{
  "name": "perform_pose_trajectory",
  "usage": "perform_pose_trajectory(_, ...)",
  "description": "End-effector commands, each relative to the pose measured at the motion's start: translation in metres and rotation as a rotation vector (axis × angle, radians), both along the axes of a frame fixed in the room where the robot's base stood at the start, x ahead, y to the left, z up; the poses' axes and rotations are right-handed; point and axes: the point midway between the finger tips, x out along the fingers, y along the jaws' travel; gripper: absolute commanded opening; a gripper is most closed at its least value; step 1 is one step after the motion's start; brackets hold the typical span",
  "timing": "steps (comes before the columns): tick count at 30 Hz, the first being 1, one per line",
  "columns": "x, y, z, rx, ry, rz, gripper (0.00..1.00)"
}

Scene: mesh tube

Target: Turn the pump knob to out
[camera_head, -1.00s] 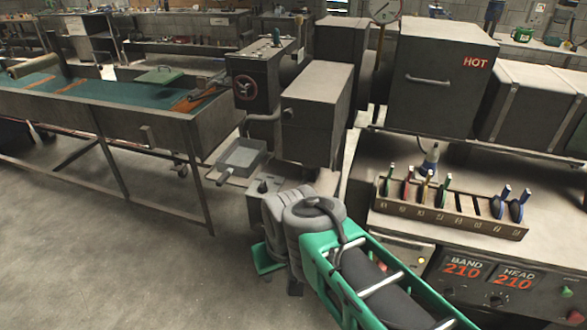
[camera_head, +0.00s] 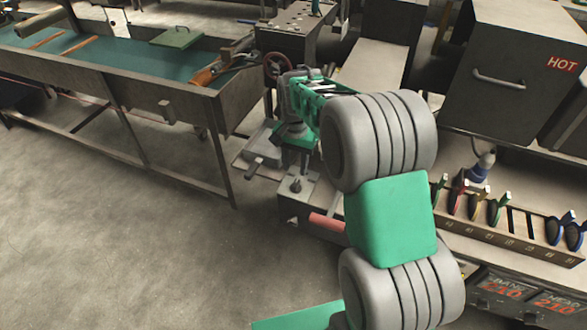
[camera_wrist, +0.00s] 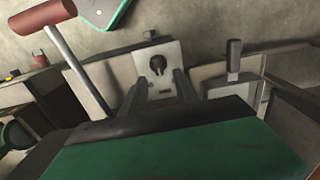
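The pump knob (camera_wrist: 158,65) is a small dark knob on a pale square plate in the wrist view, ahead of my fingertips. It also shows on top of the low pump box in the head view (camera_head: 296,185). Any in/out marking is too small to read. My gripper (camera_wrist: 159,88) is open and empty, its two grey fingers spread to the left and right below the knob in the wrist view. No contact with the knob shows. In the head view my gripper hangs above the pump box, and its fingertips are hard to make out.
A red-brown cylindrical handle on a metal rod (camera_wrist: 42,15) stands left of the knob in the wrist view. A short lever (camera_wrist: 233,60) is to its right. The long bench (camera_head: 215,105) is left; the rack of coloured-handled tools (camera_head: 490,228) is right. Floor at left is clear.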

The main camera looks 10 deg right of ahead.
Motion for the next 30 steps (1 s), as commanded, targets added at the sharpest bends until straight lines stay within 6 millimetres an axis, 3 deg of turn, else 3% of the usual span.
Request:
perform_pose_trajectory(9, -0.001, -0.003, -0.055, 0.0, 0.0, -0.003, 0.36)
perform_pose_trajectory(19, -0.001, -0.001, -0.064, 0.0, -0.001, 0.001, 0.36)
perform_pose_trajectory(30, 0.0, -0.001, -0.064, 0.0, -0.002, 0.002, 0.06)
